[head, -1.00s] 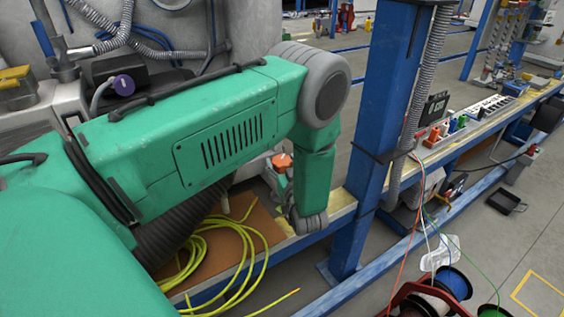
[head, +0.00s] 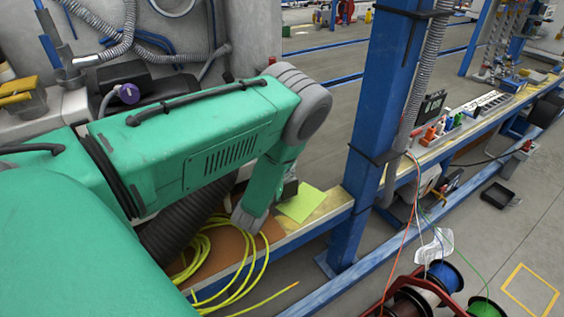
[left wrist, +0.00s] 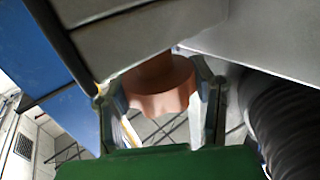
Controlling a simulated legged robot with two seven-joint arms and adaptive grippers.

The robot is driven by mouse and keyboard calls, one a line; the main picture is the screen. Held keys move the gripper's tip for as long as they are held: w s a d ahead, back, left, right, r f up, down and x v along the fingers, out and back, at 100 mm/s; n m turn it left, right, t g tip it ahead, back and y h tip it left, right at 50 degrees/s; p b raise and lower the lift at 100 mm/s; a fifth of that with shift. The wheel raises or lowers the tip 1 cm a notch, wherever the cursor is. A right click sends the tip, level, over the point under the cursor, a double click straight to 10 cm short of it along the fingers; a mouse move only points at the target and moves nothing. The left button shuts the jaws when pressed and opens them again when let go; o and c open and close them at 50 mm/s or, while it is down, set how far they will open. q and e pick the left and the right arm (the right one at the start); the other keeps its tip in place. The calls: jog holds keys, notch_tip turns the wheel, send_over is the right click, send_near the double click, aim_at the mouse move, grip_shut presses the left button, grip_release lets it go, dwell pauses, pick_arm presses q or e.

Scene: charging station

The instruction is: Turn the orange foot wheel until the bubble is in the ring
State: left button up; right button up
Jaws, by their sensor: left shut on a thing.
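The orange foot wheel (left wrist: 160,88) shows in the left wrist view as a scalloped, brownish-orange knob below a grey body (left wrist: 130,45). My left gripper (left wrist: 160,100) has one finger on each side of the wheel and is shut on it. In the head view my green left arm comes in from the left and bends down to the bench, and its gripper is hidden. The bubble and the ring do not show in either view. My right gripper is not in view.
A blue post (head: 372,130) stands right of my arm. A yellow-green sheet (head: 300,203) and a coiled yellow cable (head: 205,255) lie on the bench beside the arm. Cable reels (head: 440,290) stand at the lower right. A corrugated hose (left wrist: 285,125) is close in the wrist view.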

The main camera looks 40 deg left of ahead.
pick_arm(q)
jog(key=shift+m+h, duration=0.3)
jog(key=shift+h, duration=0.2)
jog(key=o, duration=1.2)
jog(key=shift+c, duration=0.2)
jog(key=v, duration=1.2)
jog(key=shift+f, duration=0.2)
